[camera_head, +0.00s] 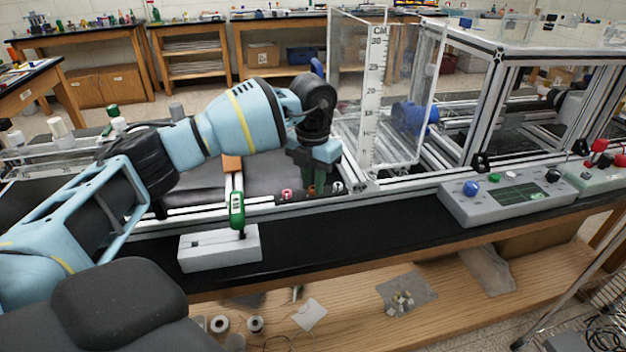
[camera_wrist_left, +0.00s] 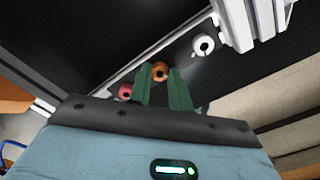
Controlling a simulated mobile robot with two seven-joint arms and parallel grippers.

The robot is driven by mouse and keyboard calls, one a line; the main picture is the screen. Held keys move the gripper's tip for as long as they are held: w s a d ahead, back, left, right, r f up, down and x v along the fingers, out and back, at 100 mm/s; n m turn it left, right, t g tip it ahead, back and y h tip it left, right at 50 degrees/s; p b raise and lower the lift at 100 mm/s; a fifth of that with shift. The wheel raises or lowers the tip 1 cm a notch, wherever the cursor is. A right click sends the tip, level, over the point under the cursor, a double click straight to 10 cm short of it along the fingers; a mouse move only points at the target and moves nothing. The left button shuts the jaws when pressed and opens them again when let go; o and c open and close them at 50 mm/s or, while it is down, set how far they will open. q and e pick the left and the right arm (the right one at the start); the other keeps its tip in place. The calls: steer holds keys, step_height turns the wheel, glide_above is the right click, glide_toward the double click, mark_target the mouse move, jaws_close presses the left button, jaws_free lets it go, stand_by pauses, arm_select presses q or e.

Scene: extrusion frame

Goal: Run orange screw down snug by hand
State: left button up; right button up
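In the left wrist view the orange screw (camera_wrist_left: 160,71) shows as a round head with a dark centre, between the tips of my left gripper's green fingers. The left gripper (camera_wrist_left: 161,76) points down at the screw and its narrow finger gap matches the head's width; it looks shut on it. In the head view the left gripper (camera_head: 313,188) is low over the frame's front rail, and its fingers hide the orange screw. A pink-red screw (camera_head: 286,195) and a white screw (camera_head: 338,187) sit on either side of it. My right gripper is not in view.
A green-handled tool (camera_head: 237,210) stands in a pale block (camera_head: 222,247) in front of the rail. A clear panel with a centimetre scale (camera_head: 376,90) rises just right of the gripper. A grey control box (camera_head: 505,202) sits further right. The black bench strip (camera_head: 350,228) between is clear.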

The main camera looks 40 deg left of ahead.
arm_select(q)
steer(key=shift+c, duration=1.2)
jaws_close()
steer(key=shift+r, duration=0.1)
steer(key=m+p, duration=0.1)
steer(key=m, duration=0.1)
steer(key=shift+m, duration=1.3)
steer(key=m, duration=0.2)
steer(key=shift+m+p, duration=0.3)
steer(key=shift+p, duration=0.05)
steer(key=m, duration=0.4)
steer(key=shift+m, duration=0.3)
